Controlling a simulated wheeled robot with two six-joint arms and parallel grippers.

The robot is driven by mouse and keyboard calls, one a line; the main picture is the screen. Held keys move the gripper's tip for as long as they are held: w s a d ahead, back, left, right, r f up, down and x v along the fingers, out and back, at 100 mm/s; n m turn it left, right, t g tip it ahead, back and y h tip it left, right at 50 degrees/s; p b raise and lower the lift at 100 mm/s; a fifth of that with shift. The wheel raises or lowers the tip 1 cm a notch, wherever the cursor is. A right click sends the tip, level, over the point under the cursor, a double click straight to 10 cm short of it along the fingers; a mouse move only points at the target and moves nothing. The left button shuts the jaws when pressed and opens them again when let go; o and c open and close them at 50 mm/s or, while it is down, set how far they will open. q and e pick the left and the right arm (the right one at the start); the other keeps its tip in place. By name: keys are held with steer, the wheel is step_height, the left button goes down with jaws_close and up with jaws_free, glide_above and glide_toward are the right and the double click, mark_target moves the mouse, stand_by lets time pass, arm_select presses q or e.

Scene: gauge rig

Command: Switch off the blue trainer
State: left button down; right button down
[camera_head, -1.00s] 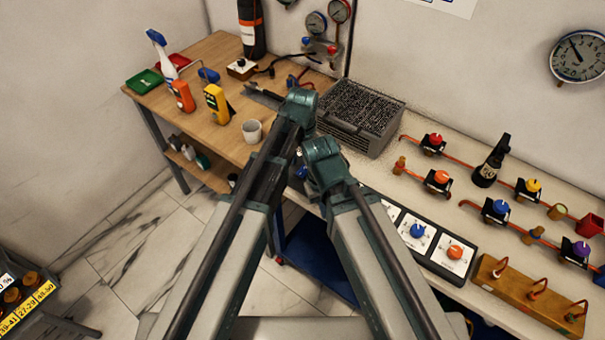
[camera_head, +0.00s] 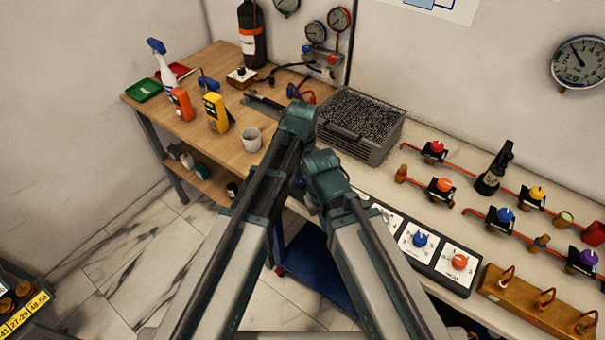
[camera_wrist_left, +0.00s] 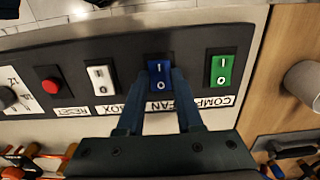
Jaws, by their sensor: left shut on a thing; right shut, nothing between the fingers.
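In the left wrist view a blue rocker switch (camera_wrist_left: 159,68), marked I and O, sits on a dark panel (camera_wrist_left: 132,63) between a white rocker (camera_wrist_left: 101,80) and a green rocker (camera_wrist_left: 221,71). My left gripper (camera_wrist_left: 160,86) has its fingers on the two sides of the blue rocker and is shut on it. Which way the rocker is tipped I cannot tell. In the head view my left gripper (camera_head: 299,118) is above my right gripper (camera_head: 323,168). The right one is shut and empty; its fingers are mostly hidden. I cannot pick out a blue trainer body.
A red button (camera_wrist_left: 50,86) is also on the panel. A white cup (camera_head: 251,139) and a yellow meter (camera_head: 216,112) stand on the wooden bench. A grey mesh-topped box (camera_head: 360,122) stands right of my grippers. Valves and a knob panel (camera_head: 440,252) fill the right bench.

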arm_select(q)
steer(key=shift+w+d+g+y, duration=0.15)
steer(key=shift+w+g+y, duration=0.15)
steer(key=shift+w+g, duration=0.1)
steer(key=shift+d+f+g, duration=0.1)
steer(key=shift+g, duration=0.2)
steer(key=shift+g+y+b, duration=0.4)
steer(key=shift+g+y, duration=0.1)
steer(key=shift+y, duration=0.1)
steer(key=shift+s, duration=0.1)
steer(key=c, duration=0.6)
jaws_free()
steer(key=shift+o, duration=0.2)
steer(key=shift+r, duration=0.25)
